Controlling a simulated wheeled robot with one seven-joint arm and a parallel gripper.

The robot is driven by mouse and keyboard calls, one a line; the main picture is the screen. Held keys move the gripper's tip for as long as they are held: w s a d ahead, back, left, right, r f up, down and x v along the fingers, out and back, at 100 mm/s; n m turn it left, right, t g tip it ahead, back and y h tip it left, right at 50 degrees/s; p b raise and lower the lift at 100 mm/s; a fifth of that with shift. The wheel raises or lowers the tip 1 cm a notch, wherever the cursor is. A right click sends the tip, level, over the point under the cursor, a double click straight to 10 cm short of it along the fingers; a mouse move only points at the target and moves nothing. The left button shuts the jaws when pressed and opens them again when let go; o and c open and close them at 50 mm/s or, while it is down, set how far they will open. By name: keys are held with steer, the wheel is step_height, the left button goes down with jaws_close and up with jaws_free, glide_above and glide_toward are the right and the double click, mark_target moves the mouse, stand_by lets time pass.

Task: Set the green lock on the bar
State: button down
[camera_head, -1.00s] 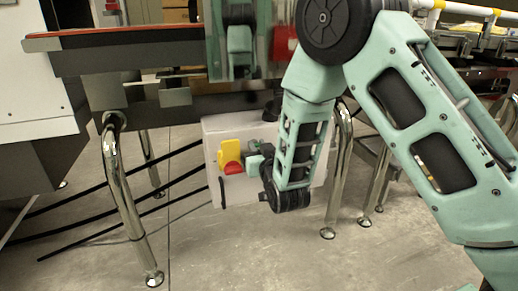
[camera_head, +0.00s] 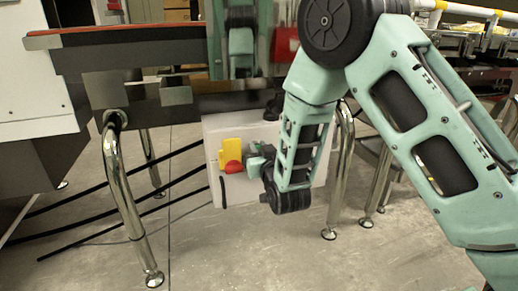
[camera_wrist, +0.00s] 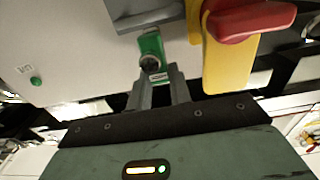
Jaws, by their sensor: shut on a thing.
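The green lock (camera_wrist: 150,46) is a small green body with a dark round part, in the upper middle of the wrist view. My gripper (camera_wrist: 157,84) is shut on it, and the fingertips cover part of it. A grey, ridged piece (camera_wrist: 145,15) lies just beyond the lock; I cannot tell whether it is the bar or whether the lock touches it. The yellow plate (camera_wrist: 228,65) with the red handle (camera_wrist: 250,18) is to the right. In the head view, my gripper (camera_head: 257,163) is beside the yellow plate (camera_head: 231,150), and the lock is hardly distinguishable.
The pale box (camera_head: 212,130) carries the yellow and red parts and hangs below the conveyor frame. A green button (camera_wrist: 36,82) is on its face. Chrome legs (camera_head: 122,190) stand on both sides, with black cables at left. The floor in front is clear.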

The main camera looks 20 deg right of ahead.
steer(key=shift+f+b, duration=1.4)
steer(key=shift+f, duration=0.45)
steer(key=c, duration=1.2)
jaws_free()
steer(key=shift+s+f+p, duration=0.15)
steer(key=shift+s+p, duration=4.85)
steer(key=shift+s, duration=3.7)
